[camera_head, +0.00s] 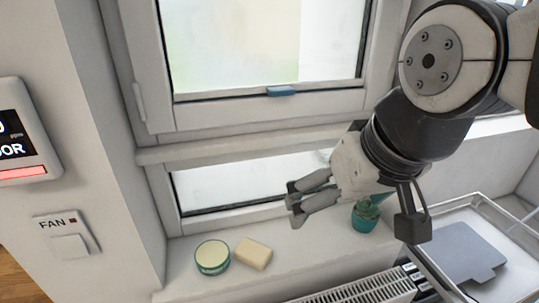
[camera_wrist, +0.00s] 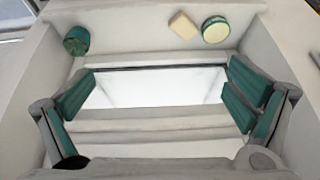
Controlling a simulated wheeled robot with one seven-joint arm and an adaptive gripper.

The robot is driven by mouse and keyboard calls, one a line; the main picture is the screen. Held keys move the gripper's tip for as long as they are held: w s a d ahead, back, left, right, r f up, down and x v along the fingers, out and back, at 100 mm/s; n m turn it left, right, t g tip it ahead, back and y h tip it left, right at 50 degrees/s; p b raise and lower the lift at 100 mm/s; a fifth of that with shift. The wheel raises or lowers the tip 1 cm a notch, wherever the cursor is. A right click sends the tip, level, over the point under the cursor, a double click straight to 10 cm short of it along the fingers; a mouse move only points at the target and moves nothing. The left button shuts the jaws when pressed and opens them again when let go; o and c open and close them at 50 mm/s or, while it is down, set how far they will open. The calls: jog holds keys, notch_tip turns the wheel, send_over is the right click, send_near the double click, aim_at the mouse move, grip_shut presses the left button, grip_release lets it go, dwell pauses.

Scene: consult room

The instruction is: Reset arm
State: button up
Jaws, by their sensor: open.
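My gripper (camera_head: 296,204) is open and empty. It is raised in front of the lower window pane, above the white sill (camera_head: 190,277). In the wrist view its teal-padded fingers (camera_wrist: 156,102) stand wide apart at the left and right, with only the window between them. My arm comes in from the upper right in the head view and hides part of the window and sill.
A round green-and-cream tin (camera_head: 212,257), a beige block (camera_head: 253,254) and a small potted plant (camera_head: 366,215) stand on the sill. A metal tray (camera_head: 502,222) with a grey clipboard-like plate (camera_head: 462,250) is at lower right. A slotted radiator (camera_head: 360,291) lies below the sill. A blue-handled window (camera_head: 281,91) is behind. A FAN switch (camera_head: 68,240) and display (camera_head: 20,135) are on the left wall.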

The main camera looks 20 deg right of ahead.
jog(key=shift+s+d, duration=0.2)
jog(key=shift+s, duration=0.5)
